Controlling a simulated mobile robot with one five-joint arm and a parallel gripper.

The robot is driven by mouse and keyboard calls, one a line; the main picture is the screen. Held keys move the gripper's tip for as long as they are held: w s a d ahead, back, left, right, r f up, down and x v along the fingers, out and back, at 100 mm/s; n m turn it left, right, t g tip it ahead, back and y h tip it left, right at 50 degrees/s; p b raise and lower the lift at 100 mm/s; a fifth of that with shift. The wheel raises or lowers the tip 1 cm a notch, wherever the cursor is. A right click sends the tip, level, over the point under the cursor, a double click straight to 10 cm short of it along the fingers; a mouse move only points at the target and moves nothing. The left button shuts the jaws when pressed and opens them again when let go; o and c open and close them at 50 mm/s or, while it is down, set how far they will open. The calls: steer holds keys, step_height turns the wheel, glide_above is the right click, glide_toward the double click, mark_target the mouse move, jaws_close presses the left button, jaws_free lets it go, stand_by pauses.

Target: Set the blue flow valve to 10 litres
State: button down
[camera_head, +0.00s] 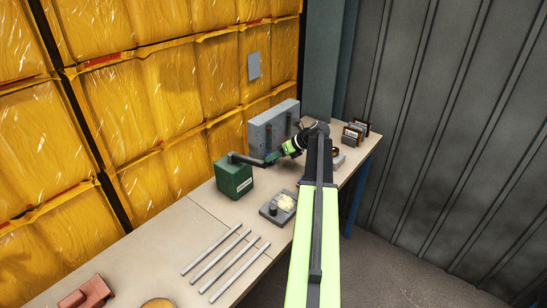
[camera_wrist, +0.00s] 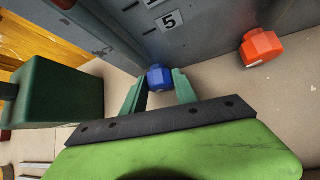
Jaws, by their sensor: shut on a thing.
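The blue flow valve (camera_wrist: 160,78) is a small faceted blue knob on a grey panel (camera_wrist: 200,30), just below a label reading 5. My gripper (camera_wrist: 159,90) has its two green fingers on either side of the blue knob and is shut on it. In the head view my gripper (camera_head: 272,157) reaches left to the front of the grey box (camera_head: 272,128); the blue knob cannot be made out there.
A red knob (camera_wrist: 261,47) is to the right on the same panel.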

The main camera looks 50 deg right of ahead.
steer(key=shift+a+n+h, duration=0.35)
steer(key=shift+n+h, duration=0.15)
steer(key=shift+h, duration=0.5)
steer(key=shift+s+a+f+n+h, duration=0.1)
steer(key=shift+n+h, duration=0.2)
steer(key=shift+h, duration=0.3)
steer(key=shift+a+n+h, duration=0.1)
steer(key=shift+n+h, duration=0.2)
steer(key=shift+h, duration=0.3)
steer(key=h+b, duration=0.1)
steer(key=n+h+b, duration=0.1)
steer(key=shift+a+f+n+t+h+b, duration=0.1)
steer(key=shift+f+n+t+h+b, duration=0.05)
steer(key=shift+n+t+h+b, duration=0.2)
steer(key=shift+n+h+b, duration=0.35)
steer(key=shift+h+b, duration=0.3)
steer(key=shift+b, duration=0.05)
steer(key=shift+t, duration=0.25)
steer(key=c, duration=1)
jaws_free()
steer(key=shift+o, duration=0.2)
steer(key=shift+a+r, duration=0.15)
steer(key=shift+r, duration=0.1)
